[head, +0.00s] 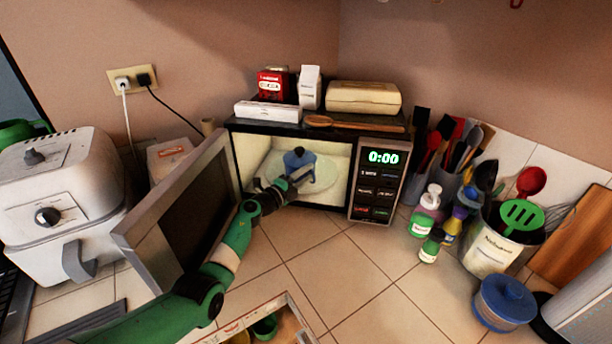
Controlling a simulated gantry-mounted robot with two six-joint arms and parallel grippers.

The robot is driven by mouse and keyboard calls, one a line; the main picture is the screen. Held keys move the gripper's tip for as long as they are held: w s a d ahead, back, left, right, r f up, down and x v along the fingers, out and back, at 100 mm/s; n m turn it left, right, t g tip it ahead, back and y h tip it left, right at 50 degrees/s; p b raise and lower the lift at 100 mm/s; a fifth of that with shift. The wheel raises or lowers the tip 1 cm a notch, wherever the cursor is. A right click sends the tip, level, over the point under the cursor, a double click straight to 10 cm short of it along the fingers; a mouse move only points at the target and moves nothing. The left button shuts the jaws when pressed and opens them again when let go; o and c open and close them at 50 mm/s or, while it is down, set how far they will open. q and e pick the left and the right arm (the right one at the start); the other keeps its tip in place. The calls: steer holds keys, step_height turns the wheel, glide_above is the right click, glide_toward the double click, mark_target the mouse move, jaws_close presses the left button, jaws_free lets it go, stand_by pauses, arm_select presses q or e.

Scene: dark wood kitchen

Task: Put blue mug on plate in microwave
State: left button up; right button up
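The microwave (241,160) stands open against the back wall, with its door (128,232) swung out to the left. The pale round plate (328,176) lies inside it. The blue mug (298,158) is inside the microwave, over or on the plate; I cannot tell whether its base touches. My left arm reaches past the door into the microwave, and my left gripper (290,183) is right at the mug. Its fingers are small and partly overlap the mug, so their grip is unclear. My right gripper is not in view.
The open door stands close along the left side of my arm. An air fryer (60,195) is at the left. Bottles (422,220), a utensil crock (490,252) and a blue-lidded jar (505,300) crowd the right. Boxes (362,97) sit on the microwave. The tiled counter in front is mostly free.

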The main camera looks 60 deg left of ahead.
arm_select(q)
steer(key=shift+r, duration=0.15)
steer(key=p+v, duration=0.4)
steer(key=v, duration=0.1)
steer(key=shift+s+r, duration=0.1)
steer(key=shift+s, duration=0.15)
stand_by(0.3)
